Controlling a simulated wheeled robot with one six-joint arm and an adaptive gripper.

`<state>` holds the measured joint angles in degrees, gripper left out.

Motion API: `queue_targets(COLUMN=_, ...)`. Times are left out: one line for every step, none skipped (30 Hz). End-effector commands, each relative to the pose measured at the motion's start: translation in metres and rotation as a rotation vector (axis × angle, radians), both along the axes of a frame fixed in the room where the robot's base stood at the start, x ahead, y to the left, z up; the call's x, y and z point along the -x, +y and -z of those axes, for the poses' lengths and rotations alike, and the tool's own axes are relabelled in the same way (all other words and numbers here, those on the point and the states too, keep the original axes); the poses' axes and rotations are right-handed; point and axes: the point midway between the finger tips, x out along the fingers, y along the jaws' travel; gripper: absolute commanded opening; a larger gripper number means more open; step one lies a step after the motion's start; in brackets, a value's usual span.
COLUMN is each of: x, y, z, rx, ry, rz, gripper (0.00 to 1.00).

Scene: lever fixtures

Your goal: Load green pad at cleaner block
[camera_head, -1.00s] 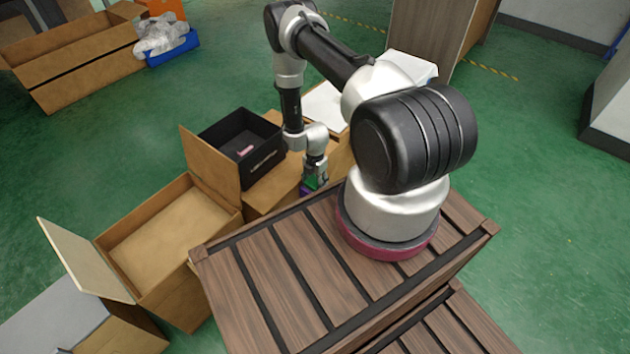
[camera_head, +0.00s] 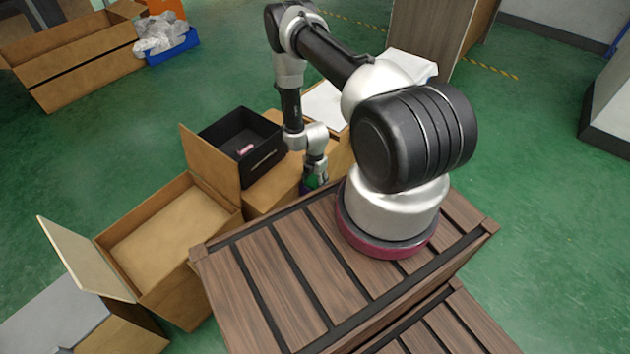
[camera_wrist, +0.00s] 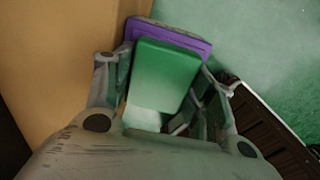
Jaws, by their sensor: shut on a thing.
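A green pad (camera_wrist: 162,75) is between the two fingers of my gripper (camera_wrist: 165,85) in the wrist view. My gripper is shut on it. In the head view my gripper (camera_head: 313,184) is low, over the near edge of a cardboard surface, with a bit of green showing at its fingers. A purple block (camera_wrist: 170,36) lies just beyond the far end of the pad in the wrist view. The pad overlaps it in the picture; I cannot tell whether they touch. In the head view the purple block is mostly hidden by my gripper. I cannot tell which thing is the cleaner block.
A black open bin (camera_head: 238,137) with a small pink item (camera_head: 245,149) stands left of my gripper. An open cardboard box (camera_head: 165,230) is farther left. A slatted wooden surface (camera_head: 290,275) lies in front. Open green floor (camera_head: 540,200) is at the right.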

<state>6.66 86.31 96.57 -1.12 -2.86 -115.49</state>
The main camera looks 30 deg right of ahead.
Motion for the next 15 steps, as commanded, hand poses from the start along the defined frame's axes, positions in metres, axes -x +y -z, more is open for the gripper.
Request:
queue_targets(x=0.000, y=0.000, z=0.001, rx=0.000, ry=0.000, rz=0.000, gripper=0.36)
queue_targets(x=0.000, y=0.000, z=0.001, rx=0.000, ry=0.000, rz=0.000, gripper=0.36)
queue_targets(x=0.000, y=0.000, z=0.001, rx=0.000, ry=0.000, rz=0.000, gripper=0.36)
queue_targets(x=0.000, y=0.000, z=0.001, rx=0.000, ry=0.000, rz=0.000, gripper=0.36)
queue_targets(x=0.000, y=0.000, z=0.001, rx=0.000, ry=0.000, rz=0.000, gripper=0.36)
queue_targets(x=0.000, y=0.000, z=0.001, rx=0.000, ry=0.000, rz=0.000, gripper=0.36)
queue_targets(x=0.000, y=0.000, z=0.001, rx=0.000, ry=0.000, rz=-0.001, gripper=0.36)
queue_targets(x=0.000, y=0.000, z=0.000, rx=0.000, ry=0.000, rz=-0.001, gripper=0.36)
queue_targets(x=0.000, y=0.000, z=-0.001, rx=0.000, ry=0.000, rz=-0.001, gripper=0.36)
queue_targets(x=0.000, y=0.000, z=-0.003, rx=0.000, ry=-0.001, rz=-0.001, gripper=0.36)
queue_targets(x=-0.001, y=0.000, z=-0.005, rx=0.000, ry=-0.001, rz=0.000, gripper=0.36)
queue_targets(x=-0.001, y=0.000, z=-0.008, rx=0.000, ry=-0.002, rz=0.000, gripper=0.36)
queue_targets(x=-0.001, y=0.000, z=-0.011, rx=0.000, ry=-0.002, rz=0.000, gripper=0.36)
queue_targets(x=-0.001, y=0.000, z=-0.014, rx=0.000, ry=-0.001, rz=0.000, gripper=0.36)
queue_targets(x=0.000, y=0.000, z=-0.017, rx=0.000, ry=-0.001, rz=0.000, gripper=0.36)
